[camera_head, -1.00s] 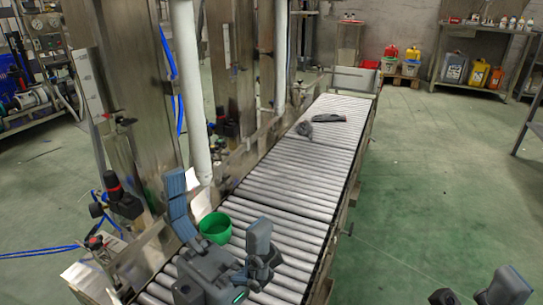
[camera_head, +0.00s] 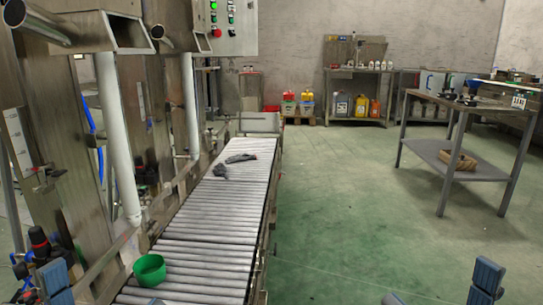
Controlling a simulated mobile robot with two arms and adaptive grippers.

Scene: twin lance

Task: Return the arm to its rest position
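My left gripper (camera_head: 105,290) shows only at the bottom left edge. A blue-grey finger and the tip of another stand well apart, with nothing seen between them. My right gripper (camera_head: 440,290) shows at the bottom right edge, its two fingertips also wide apart and empty. The rest of both grippers and the arms is below the picture. A green cup (camera_head: 150,270) stands on the near left part of the roller conveyor (camera_head: 205,232), beyond and between the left fingertips in the picture. It looks apart from them.
Dark grey items (camera_head: 240,158) lie on the far conveyor. Steel machinery (camera_head: 50,150) lines the left side, with a control box (camera_head: 222,25) above. A metal table (camera_head: 465,150) stands right, with a brown box (camera_head: 457,160) on its lower shelf. Green floor (camera_head: 340,215) between is clear.

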